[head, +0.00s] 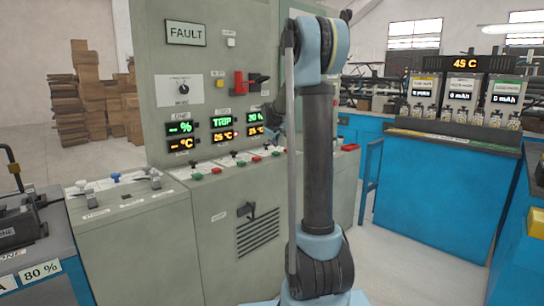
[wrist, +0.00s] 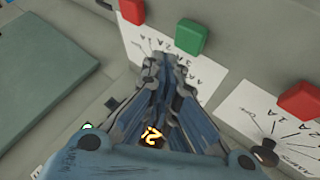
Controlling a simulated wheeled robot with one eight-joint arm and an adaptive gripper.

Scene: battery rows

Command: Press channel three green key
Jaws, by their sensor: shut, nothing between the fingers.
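My gripper (wrist: 168,62) is shut and empty in the wrist view, its fingertips just short of a square green key (wrist: 191,37) on the grey desk. A visible gap appears between tips and key, though depth is hard to judge. Red keys lie on either side, one at the upper left (wrist: 132,10) and one at the right (wrist: 300,98). In the head view, the gripper (head: 277,118) is partly hidden by my arm, near the third display column (head: 256,124). The channel of the green key cannot be read in the wrist view.
The grey cabinet carries a FAULT sign (head: 186,32), lit displays (head: 222,129) and a red handle (head: 239,82). Its sloping desk holds more keys, including a green one (head: 197,176). A blue bench (head: 445,175) stands at right; floor between is clear.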

